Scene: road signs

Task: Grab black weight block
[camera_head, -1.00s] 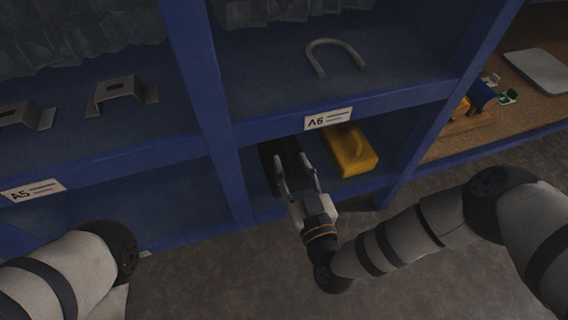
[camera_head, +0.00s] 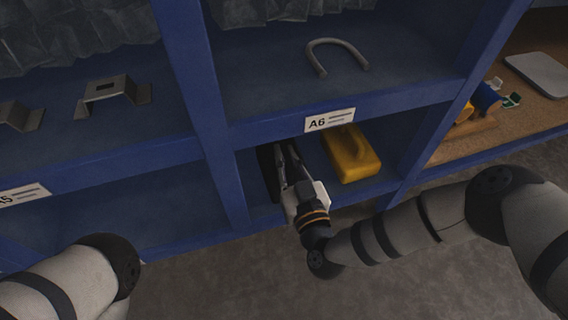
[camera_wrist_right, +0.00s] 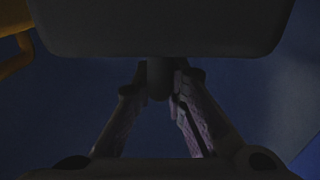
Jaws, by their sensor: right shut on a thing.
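The black weight block (camera_head: 266,170) stands in the dark lower compartment under the A6 label, mostly hidden by my right gripper and shadow. My right gripper (camera_head: 286,152) reaches into this compartment, its fingers close together on the block. In the right wrist view the block (camera_wrist_right: 160,28) is a broad dark body across the top, with a short dark grip part below it. The fingers of my right gripper (camera_wrist_right: 161,84) press on this part from both sides. My left arm shows at the lower left, but its gripper is out of view.
A yellow weight block (camera_head: 351,155) sits just right of the black one. The blue shelf edge with the A6 label (camera_head: 330,120) runs above my right gripper. A blue upright (camera_head: 225,170) stands to the left. A grey U-shaped bar (camera_head: 337,55) lies on the shelf above.

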